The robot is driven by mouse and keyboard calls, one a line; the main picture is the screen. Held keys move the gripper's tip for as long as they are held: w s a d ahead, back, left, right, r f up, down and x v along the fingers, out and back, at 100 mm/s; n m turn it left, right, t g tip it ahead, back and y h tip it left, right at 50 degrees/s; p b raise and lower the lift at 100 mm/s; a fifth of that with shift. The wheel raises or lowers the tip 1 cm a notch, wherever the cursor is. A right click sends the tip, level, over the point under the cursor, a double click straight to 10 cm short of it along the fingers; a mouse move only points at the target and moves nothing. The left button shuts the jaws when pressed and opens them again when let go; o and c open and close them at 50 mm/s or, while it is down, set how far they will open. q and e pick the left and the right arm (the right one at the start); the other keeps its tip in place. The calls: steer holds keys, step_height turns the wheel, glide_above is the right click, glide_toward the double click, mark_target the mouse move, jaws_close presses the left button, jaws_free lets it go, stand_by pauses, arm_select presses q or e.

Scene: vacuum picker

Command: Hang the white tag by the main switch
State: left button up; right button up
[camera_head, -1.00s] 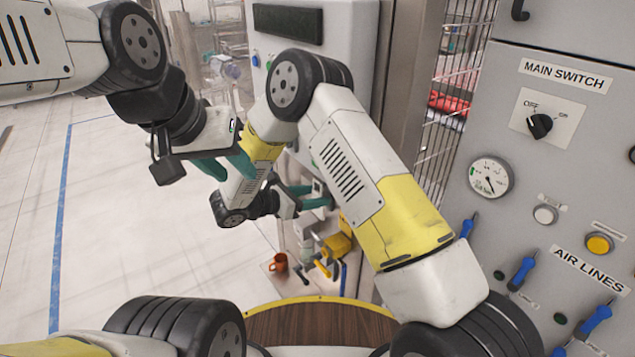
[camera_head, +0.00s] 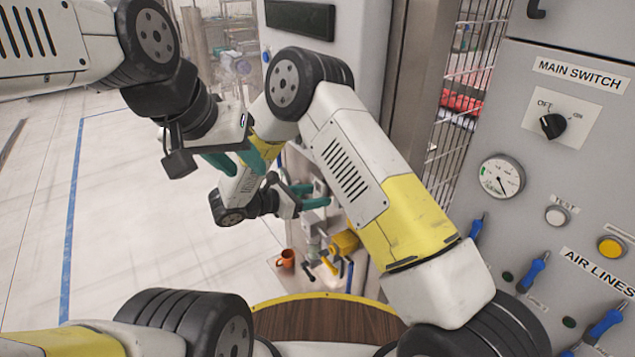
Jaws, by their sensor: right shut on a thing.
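The main switch (camera_head: 553,126) is a black knob on a white plate at upper right, under the MAIN SWITCH label on a grey panel (camera_head: 600,172). My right gripper (camera_head: 318,196), with teal fingers, is beyond my bent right arm, low by the cabinet and well left of the switch. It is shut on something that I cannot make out. My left gripper (camera_head: 246,168) is open and seems empty, its teal fingers apart, up and left of the right one. I cannot make out the white tag in this view.
An orange mug (camera_head: 286,259), a yellow object (camera_head: 344,242) and small tools stand low behind the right gripper. The panel carries a gauge (camera_head: 501,177), a yellow button (camera_head: 612,248) and protruding blue-handled parts (camera_head: 534,270). A wire fence (camera_head: 466,100) stands left of it. The left floor is clear.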

steer(key=shift+f+v, duration=0.15)
steer(key=shift+v, duration=0.75)
steer(key=shift+f+v, duration=0.15)
steer(key=shift+v, duration=0.75)
steer(key=shift+f+v, duration=0.2)
steer(key=shift+v, duration=0.7)
